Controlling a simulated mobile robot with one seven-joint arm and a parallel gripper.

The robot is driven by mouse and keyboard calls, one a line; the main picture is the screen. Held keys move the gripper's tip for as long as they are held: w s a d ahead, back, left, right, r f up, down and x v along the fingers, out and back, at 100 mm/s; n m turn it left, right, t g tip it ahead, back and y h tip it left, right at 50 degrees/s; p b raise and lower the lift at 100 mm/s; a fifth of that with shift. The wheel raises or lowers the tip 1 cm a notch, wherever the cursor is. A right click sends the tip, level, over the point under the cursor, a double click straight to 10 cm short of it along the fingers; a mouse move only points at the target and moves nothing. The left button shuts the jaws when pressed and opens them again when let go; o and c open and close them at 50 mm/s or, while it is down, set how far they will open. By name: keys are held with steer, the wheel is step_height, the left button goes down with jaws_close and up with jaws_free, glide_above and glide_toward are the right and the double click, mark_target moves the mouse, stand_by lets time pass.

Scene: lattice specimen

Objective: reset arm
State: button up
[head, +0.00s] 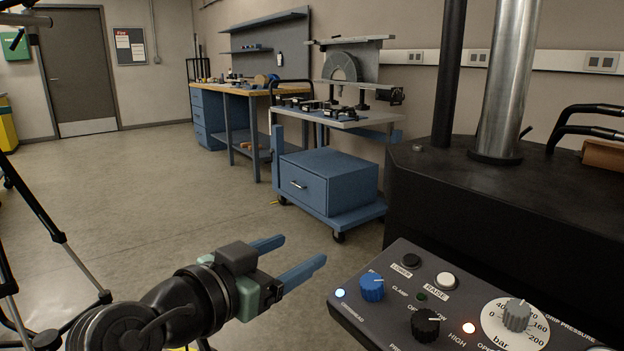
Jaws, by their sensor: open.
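My gripper (298,257) shows at the lower middle of the head view, at the end of my arm, which comes in from the lower left. Its two blue fingers point to the right and up and stand apart, with nothing between them. It is open and empty. The control panel (450,317) is to the right of the fingertips, and a gap shows between them in the picture. The panel carries a blue knob (372,287), a black knob (425,324), a grey knob (516,314) on a pressure dial, and LOWER and RAISE buttons.
A black machine (440,200) with a steel column (508,75) fills the right side. A blue wheeled cart (325,185) and a workbench (235,92) stand along the back wall. A black tripod (50,235) is at the left. The floor (150,185) between is clear.

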steer(key=s+d+r+n+t+y, duration=0.15)
steer(key=r+t, duration=0.25)
steer(key=r, duration=0.4)
steer(key=s+d+r+n+t+y, duration=0.1)
steer(key=s+r+n+t+y, duration=0.25)
steer(key=r, duration=0.45)
steer(key=s+r+n+t+y, duration=0.35)
steer(key=s+r+t, duration=0.35)
steer(key=s+r, duration=0.55)
step_height(320, 180, up, 37)
steer(key=p, duration=3.9)
steer(key=shift+w+d+r+m, duration=0.15)
steer(key=shift+w+d+m, duration=0.05)
steer(key=shift+w+m, duration=0.2)
steer(key=shift+c, duration=0.2)
